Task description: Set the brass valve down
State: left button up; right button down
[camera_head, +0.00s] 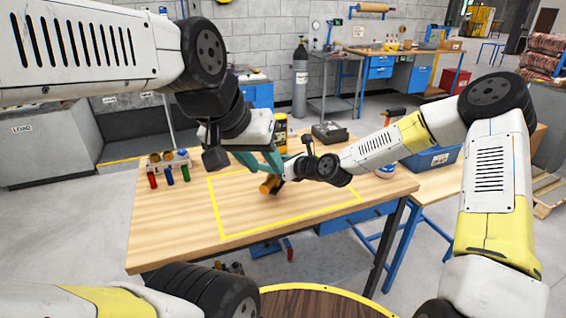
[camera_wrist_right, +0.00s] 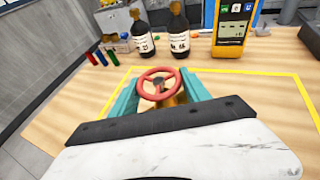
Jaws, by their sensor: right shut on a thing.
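The brass valve with a red handwheel (camera_wrist_right: 158,86) is held between the teal fingers of my right gripper (camera_wrist_right: 165,92). In the head view the brass body (camera_head: 270,184) shows below the grippers, over the yellow-outlined area of the wooden table (camera_head: 165,225). I cannot tell whether it touches the table. My right gripper (camera_head: 281,178) reaches in from the right and is shut on the valve. My left gripper (camera_head: 268,165) hangs above and in front of it in the head view; its teal fingers show no held thing, but their gap is unclear.
Red, green and blue small cylinders (camera_head: 169,176) stand at the table's left. Two dark bottles (camera_wrist_right: 160,35) and a yellow meter (camera_wrist_right: 232,30) stand beyond the outline. A dark box (camera_head: 330,132) sits at the back. The outlined area's front is bare.

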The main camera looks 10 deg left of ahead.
jog(key=shift+w+a+f, duration=0.1)
jog(key=shift+w+a, duration=0.3)
jog(key=shift+w, duration=0.25)
jog(key=shift+w+a, duration=0.35)
jog(key=shift+w, duration=0.25)
jog(key=shift+f, duration=1.7)
jog(key=shift+f, duration=0.15)
jog(key=c, duration=0.5)
grip_release()
jog(key=shift+f, duration=0.1)
